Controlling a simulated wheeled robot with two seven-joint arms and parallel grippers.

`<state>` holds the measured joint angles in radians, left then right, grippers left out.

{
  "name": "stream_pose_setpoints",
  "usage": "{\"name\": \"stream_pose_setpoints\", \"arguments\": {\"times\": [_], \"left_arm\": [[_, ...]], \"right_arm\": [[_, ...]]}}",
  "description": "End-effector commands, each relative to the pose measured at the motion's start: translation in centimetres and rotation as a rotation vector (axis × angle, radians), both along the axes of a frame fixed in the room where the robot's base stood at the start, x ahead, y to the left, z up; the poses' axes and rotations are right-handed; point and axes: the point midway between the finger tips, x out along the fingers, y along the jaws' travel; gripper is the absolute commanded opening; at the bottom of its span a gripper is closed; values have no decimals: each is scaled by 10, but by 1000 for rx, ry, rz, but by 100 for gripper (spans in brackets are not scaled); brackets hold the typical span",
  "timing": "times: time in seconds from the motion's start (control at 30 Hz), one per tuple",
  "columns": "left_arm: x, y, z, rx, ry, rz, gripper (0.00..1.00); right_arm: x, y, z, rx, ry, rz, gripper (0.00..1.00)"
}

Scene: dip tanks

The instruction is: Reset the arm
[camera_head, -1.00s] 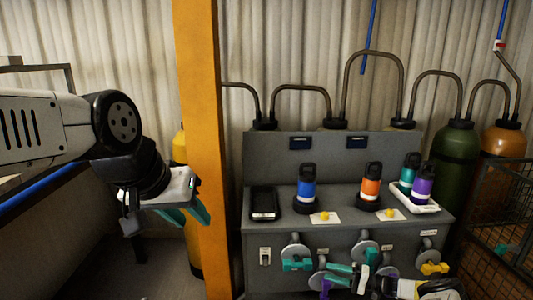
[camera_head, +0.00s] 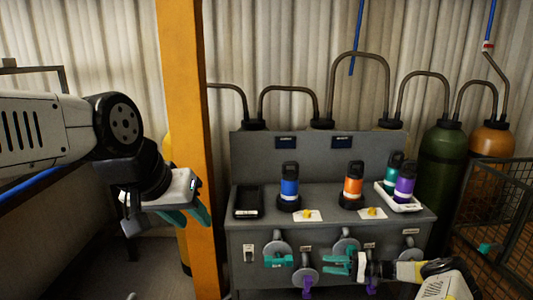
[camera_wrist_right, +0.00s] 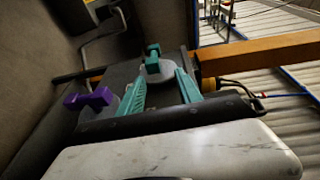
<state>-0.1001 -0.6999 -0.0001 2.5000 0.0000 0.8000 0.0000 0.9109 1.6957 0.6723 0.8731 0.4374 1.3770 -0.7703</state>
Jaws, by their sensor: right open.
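My left gripper (camera_head: 187,215) hangs at the left in the head view, its teal fingers apart and empty, in front of the orange post. My right gripper (camera_head: 338,265) reaches in from the lower right, in front of the cabinet's front face. Its teal fingers are open; they also show in the right wrist view (camera_wrist_right: 162,95). Beyond them there is a round valve with a teal handle (camera_wrist_right: 152,58), with nothing visibly held. A purple handle (camera_wrist_right: 90,98) is to the left.
The grey cabinet (camera_head: 240,222) carries blue (camera_head: 289,188), orange (camera_head: 353,187) and purple (camera_head: 405,184) bottles, a teal one (camera_head: 393,168) and a black device (camera_head: 248,201). The orange post (camera_head: 184,120) stands between my left arm and the cabinet. A wire cage (camera_head: 495,215) is at right.

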Motion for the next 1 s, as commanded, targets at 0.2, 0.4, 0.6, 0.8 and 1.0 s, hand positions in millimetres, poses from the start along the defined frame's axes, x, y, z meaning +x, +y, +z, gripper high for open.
{"name": "stream_pose_setpoints", "arguments": {"times": [0.2,0.4,0.6,0.8,1.0], "left_arm": [[0,0,0,0,0,0,36],[0,0,0,0,0,0,36],[0,0,0,0,0,0,36],[0,0,0,0,0,0,36],[0,0,0,0,0,0,36]], "right_arm": [[9,16,41,-102,8,99,42],[13,39,98,-261,22,220,42],[1,68,172,-496,39,337,42],[-26,89,242,-731,39,391,42],[-65,103,309,-949,18,378,42]]}}
